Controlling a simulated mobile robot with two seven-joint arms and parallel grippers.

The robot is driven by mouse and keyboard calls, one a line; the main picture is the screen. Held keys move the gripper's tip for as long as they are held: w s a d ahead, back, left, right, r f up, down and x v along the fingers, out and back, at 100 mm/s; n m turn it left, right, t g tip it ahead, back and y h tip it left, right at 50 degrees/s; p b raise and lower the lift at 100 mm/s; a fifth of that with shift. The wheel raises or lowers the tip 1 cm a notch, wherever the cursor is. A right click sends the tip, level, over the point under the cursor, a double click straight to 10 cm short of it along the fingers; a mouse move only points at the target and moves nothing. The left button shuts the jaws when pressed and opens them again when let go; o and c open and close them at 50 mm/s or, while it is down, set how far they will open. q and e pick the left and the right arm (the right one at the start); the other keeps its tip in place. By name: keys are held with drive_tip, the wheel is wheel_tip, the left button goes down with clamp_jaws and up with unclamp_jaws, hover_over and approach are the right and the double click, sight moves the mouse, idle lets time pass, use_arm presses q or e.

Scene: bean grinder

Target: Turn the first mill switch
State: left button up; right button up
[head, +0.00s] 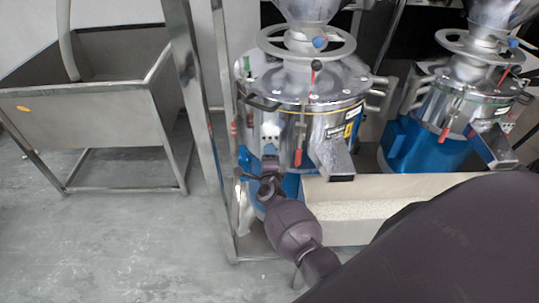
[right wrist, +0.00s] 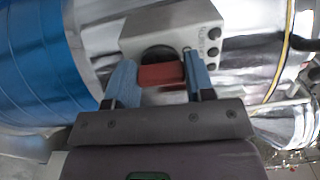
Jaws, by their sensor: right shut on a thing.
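The first mill (head: 305,115) is a shiny metal drum on a blue base, at the middle of the head view. Its grey-white switch box (head: 270,132) is on the front left of the drum. The box also shows in the right wrist view (right wrist: 172,28), with a red switch knob (right wrist: 160,76) on a dark round seat. My right gripper (right wrist: 156,80) has its blue fingers on both sides of the red knob and is shut on it. In the head view the right gripper (head: 270,158) is at the box, and the knob is hidden. My left gripper is not in view.
A second mill (head: 460,115) stands at the right. A pale trough (head: 365,190) with light grains lies below the mills. A metal frame post (head: 204,130) stands left of the first mill. A steel sink (head: 95,105) is at the far left, with clear floor before it.

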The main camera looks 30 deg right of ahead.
drive_tip(key=shift+n, duration=0.3)
idle(0.4)
drive_tip(key=o, duration=0.9)
drive_tip(key=shift+s, duration=0.1)
drive_tip(key=p+v, duration=0.3)
drive_tip(key=v, duration=0.7)
drive_tip(key=shift+s+a+p, duration=0.2)
drive_tip(key=shift+s+p, duration=0.1)
